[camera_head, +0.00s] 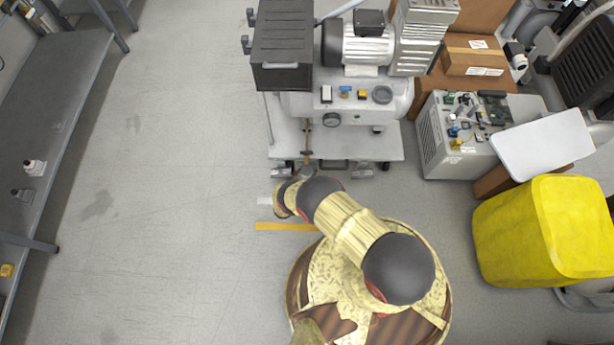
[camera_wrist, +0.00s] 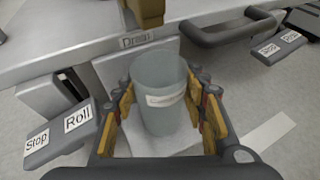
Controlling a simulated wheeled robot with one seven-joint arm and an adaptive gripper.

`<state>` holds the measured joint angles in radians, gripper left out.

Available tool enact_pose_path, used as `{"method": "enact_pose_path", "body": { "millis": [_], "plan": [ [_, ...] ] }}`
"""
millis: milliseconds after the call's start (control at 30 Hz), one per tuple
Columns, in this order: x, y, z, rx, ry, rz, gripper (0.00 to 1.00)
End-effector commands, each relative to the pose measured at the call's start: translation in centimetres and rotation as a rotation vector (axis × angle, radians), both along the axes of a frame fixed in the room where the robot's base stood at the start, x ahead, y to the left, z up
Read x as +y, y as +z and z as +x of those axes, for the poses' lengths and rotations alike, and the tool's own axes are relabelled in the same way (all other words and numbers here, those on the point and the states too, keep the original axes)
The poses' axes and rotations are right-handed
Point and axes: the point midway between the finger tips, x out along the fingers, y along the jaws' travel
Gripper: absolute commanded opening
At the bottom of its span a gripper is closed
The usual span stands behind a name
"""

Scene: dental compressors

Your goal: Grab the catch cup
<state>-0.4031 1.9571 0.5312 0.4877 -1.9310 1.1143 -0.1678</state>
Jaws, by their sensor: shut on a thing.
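The catch cup (camera_wrist: 163,118) is a grey, translucent, open-topped cup with a white label, upright in the middle of the wrist view. My gripper (camera_wrist: 164,96) has its yellow-padded fingers on both sides of the cup, shut on it. The cup is below and in front of the compressor cart's edge, near the "Drain" label (camera_wrist: 135,40) and a brass-coloured fitting (camera_wrist: 147,12). A pale flat surface shows below the cup; I cannot tell if they touch. In the head view my gripper (camera_head: 307,172) is small at the cart's front edge, and the cup is hard to make out.
The compressor cart (camera_head: 390,148) stands ahead, with a dark handle (camera_wrist: 228,33) and Stop/Roll caster pedals (camera_wrist: 58,138) close to my gripper. A yellow bin (camera_head: 540,230) is at right, a grey shelf (camera_head: 60,110) at left. The floor between shelf and cart is clear.

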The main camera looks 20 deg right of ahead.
Motion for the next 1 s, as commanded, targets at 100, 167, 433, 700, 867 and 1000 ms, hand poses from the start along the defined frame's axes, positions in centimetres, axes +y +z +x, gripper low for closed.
{"method": "enact_pose_path", "body": {
  "millis": [100,167,433,700,867,1000],
  "plan": [
    [0.0,0.0,0.0,0.000,0.000,0.000,0.20],
    [0.0,0.0,0.0,0.000,0.000,0.000,0.18],
    [0.0,0.2,0.0,0.000,0.000,0.000,0.18],
    [0.1,2.6,0.1,-0.001,0.001,0.001,0.18],
    [1.2,3.7,-1.1,0.003,0.007,-0.001,0.18],
    [3.3,3.6,-3.3,0.001,0.006,-0.001,0.18]
  ]
}}
